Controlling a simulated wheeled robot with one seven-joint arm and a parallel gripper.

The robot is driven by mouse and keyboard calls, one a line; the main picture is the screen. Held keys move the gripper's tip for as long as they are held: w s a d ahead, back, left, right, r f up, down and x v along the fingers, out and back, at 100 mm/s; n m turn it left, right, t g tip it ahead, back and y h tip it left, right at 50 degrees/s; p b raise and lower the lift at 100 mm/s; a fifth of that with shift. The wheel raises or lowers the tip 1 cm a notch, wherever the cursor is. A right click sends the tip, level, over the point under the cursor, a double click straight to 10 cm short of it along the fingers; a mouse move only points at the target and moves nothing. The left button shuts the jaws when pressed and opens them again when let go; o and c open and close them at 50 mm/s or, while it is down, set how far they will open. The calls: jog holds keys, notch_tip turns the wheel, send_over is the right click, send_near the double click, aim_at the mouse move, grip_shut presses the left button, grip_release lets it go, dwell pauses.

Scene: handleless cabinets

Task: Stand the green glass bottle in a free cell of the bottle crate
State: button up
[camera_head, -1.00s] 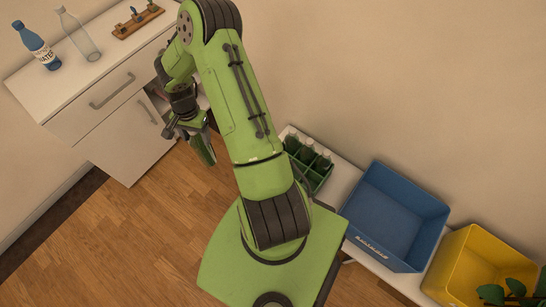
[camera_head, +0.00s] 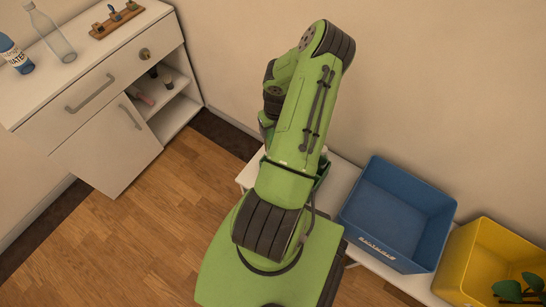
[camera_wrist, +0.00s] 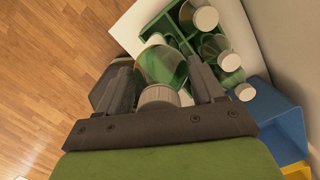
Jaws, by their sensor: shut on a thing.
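In the wrist view my gripper (camera_wrist: 160,72) is shut on the green glass bottle (camera_wrist: 162,60) near its top, with the pale cap towards the camera. The bottle's lower part points away from the camera, over or close beside the green bottle crate (camera_wrist: 150,33). I cannot tell its height above the crate. Several bottles with white caps show in the crate, mostly at its right side. Part of the crate is hidden behind the held bottle and a finger. In the head view my arm hides the gripper, the held bottle and nearly all of the crate.
The crate is on a low white bench (camera_head: 340,180) by the wall. A blue bin (camera_head: 395,220) and a yellow bin (camera_head: 490,260) are to its right.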

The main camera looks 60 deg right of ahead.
notch_tip(320, 180, down, 14)
jog(key=b, duration=0.4)
jog(key=shift+b, duration=0.35)
jog(key=shift+r, duration=0.15)
jog(key=o, duration=1.4)
jog(key=r+p, duration=0.1)
jog(key=r, duration=0.3)
jog(key=r+p, duration=0.2)
jog(key=r, duration=0.2)
jog(key=s+r+p, duration=0.1)
jog(key=r+p, duration=0.1)
jog(key=r, duration=0.2)
jog(key=shift+a, duration=0.4)
